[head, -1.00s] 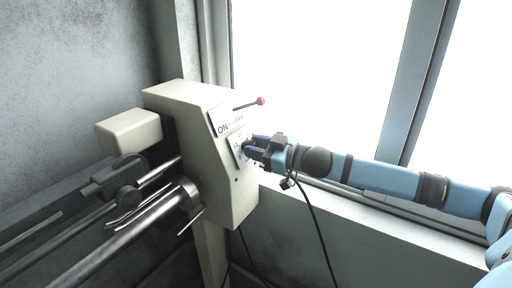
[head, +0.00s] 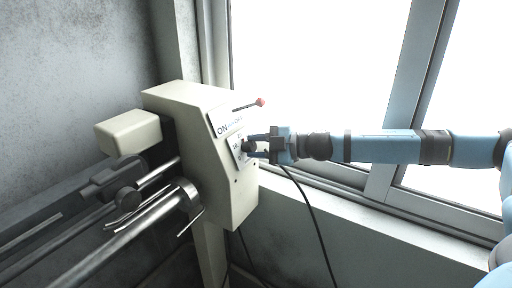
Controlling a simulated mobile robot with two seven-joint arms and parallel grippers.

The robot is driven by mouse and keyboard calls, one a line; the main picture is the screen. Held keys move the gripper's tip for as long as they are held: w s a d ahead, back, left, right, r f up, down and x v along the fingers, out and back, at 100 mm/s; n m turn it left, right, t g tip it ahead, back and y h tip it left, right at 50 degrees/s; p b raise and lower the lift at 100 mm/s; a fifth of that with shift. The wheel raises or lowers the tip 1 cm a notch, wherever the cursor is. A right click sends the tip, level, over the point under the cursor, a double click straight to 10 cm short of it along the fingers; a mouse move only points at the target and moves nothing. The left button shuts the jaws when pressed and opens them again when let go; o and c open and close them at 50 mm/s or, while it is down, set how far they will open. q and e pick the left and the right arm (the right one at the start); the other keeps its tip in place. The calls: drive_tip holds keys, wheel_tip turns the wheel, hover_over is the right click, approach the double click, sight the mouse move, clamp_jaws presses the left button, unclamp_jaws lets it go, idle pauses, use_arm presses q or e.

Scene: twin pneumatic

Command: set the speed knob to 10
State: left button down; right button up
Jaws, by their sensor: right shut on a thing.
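The speed knob (head: 247,146) is a small dark knob on a white scale plate (head: 236,155) on the side face of the cream machine head (head: 222,187). My right gripper (head: 254,148) comes in from the right and is shut on the knob. The fingers and knob hide much of the scale, so the knob's setting cannot be read. My left gripper is not in view.
A lever with a red ball end (head: 260,102) sticks out above the knob, next to an ON label (head: 224,128). Steel rods (head: 130,232) run to the lower left. A window and sill (head: 350,215) stand behind my right arm. A black cable (head: 315,215) hangs below the gripper.

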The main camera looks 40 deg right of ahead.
drive_tip(key=n+g, duration=0.1)
drive_tip(key=n, duration=0.3)
drive_tip(key=shift+w+r+n+g, duration=0.1)
drive_tip(key=shift+r+n+g, duration=0.1)
drive_tip(key=shift+n+g, duration=0.2)
drive_tip(key=n+g, duration=0.1)
drive_tip(key=n, duration=0.2)
drive_tip(key=shift+h, duration=0.4)
drive_tip(key=n+g+h, duration=0.1)
drive_tip(key=n, duration=0.2)
drive_tip(key=shift+n, duration=0.3)
drive_tip(key=shift+n+h+b, duration=0.5)
drive_tip(key=shift+n+b, duration=0.05)
drive_tip(key=shift+n, duration=0.35)
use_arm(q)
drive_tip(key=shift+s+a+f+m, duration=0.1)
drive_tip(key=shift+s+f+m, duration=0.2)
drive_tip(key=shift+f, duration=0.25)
use_arm(e)
drive_tip(key=shift+a+n+g+h, duration=0.1)
drive_tip(key=shift+n+g+h, duration=0.2)
drive_tip(key=shift+n, duration=0.3)
use_arm(q)
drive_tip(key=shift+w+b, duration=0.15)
drive_tip(key=shift+b, duration=0.15)
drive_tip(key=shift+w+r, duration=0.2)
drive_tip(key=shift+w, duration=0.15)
